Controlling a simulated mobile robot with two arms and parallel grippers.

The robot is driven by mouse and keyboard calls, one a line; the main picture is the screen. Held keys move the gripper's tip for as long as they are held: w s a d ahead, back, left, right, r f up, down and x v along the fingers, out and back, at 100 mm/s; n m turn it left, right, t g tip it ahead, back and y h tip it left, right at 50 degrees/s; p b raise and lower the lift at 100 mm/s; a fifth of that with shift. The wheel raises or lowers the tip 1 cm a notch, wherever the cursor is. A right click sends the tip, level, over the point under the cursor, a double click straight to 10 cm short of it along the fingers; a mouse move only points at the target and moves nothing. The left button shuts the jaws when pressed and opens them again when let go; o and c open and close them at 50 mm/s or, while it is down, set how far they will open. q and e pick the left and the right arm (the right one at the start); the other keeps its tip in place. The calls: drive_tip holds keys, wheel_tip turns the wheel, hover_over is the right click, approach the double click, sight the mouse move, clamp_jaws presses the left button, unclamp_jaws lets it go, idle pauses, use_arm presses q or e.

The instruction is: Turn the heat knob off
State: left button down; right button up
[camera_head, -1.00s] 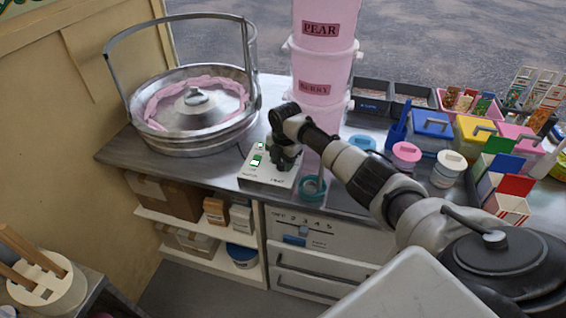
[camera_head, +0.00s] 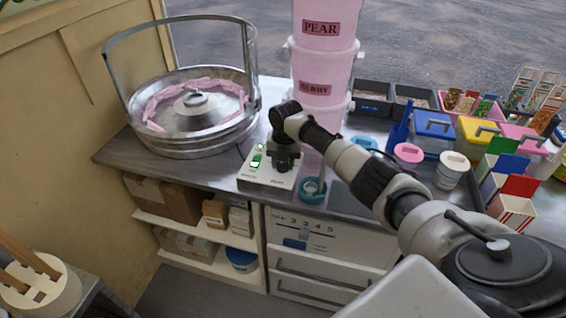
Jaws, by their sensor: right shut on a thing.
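A small white control box (camera_head: 266,180) stands on the metal counter, right of the cotton candy machine (camera_head: 198,112). Its face carries a green lit switch (camera_head: 256,161) and a small green light above it. My right gripper (camera_head: 285,163) reaches down onto the right part of the box and is shut there. The heat knob is hidden under the gripper, so its setting cannot be read. My left gripper is not in view.
Pink buckets marked PEAR and BERRY (camera_head: 315,89) are stacked just behind my right gripper. A teal ring-shaped item (camera_head: 313,190) sits beside the box. Coloured-lid tubs (camera_head: 433,123) crowd the right side of the counter.

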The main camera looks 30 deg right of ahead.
sight(285, 163)
drive_tip(key=shift+w+r, duration=0.1)
drive_tip(key=o, duration=0.9)
drive_tip(key=shift+o, duration=0.2)
wheel_tip(285, 163, up, 11)
drive_tip(key=b, duration=0.1)
drive_tip(key=shift+s+d, duration=0.2)
drive_tip(key=shift+s, duration=0.05)
